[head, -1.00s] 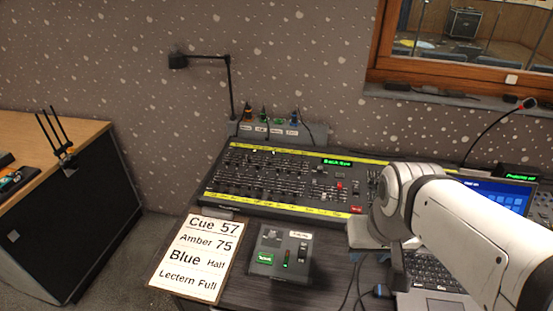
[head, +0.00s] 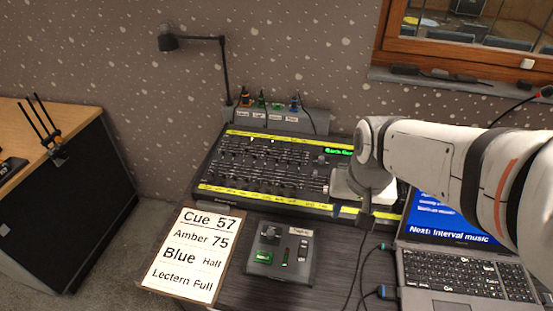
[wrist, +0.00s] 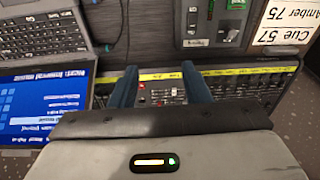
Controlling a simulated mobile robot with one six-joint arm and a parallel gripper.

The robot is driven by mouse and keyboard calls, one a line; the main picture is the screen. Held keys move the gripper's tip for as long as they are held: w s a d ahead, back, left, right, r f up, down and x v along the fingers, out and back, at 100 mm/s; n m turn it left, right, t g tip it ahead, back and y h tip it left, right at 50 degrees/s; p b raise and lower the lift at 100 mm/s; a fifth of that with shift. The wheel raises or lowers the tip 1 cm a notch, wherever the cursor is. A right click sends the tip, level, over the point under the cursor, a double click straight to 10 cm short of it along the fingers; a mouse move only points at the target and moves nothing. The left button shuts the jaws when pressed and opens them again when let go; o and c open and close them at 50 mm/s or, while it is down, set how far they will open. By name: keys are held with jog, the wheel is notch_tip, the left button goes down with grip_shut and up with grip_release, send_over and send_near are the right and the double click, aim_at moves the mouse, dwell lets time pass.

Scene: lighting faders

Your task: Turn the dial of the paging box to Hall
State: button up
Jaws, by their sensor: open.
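The paging box (head: 279,268) is a small grey box on the desk, right of the cue card. It has a dark knob that looks like the dial (head: 270,233), a green display, a lit green slot and a small switch. I cannot read the dial's setting. In the wrist view the paging box (wrist: 205,42) shows upside down at the top, partly cut off. My gripper (head: 366,215) is up and right of the box, near the mixing desk's front edge. In the wrist view the gripper (wrist: 160,85) has two blue-grey fingers apart with nothing between them.
The lighting desk (head: 270,165) with many faders lies behind the box. A cue card (head: 192,255) lies to the left. An open laptop (head: 465,270) stands to the right. Cables (head: 358,275) run between box and laptop. A lamp (head: 225,70) stands behind.

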jog(key=w+a+f+m+g, duration=0.1)
jog(key=w+a+f+m, duration=0.1)
jog(key=w+a+f, duration=0.55)
jog(key=m+g, duration=0.1)
send_over(270, 232)
jog(key=f, duration=0.4)
jog(key=shift+d+f, duration=0.2)
jog(key=shift+f, duration=0.1)
jog(key=f, duration=0.8)
jog(key=shift+a+f, duration=0.15)
jog(key=shift+a, duration=0.1)
jog(key=shift+c, duration=0.2)
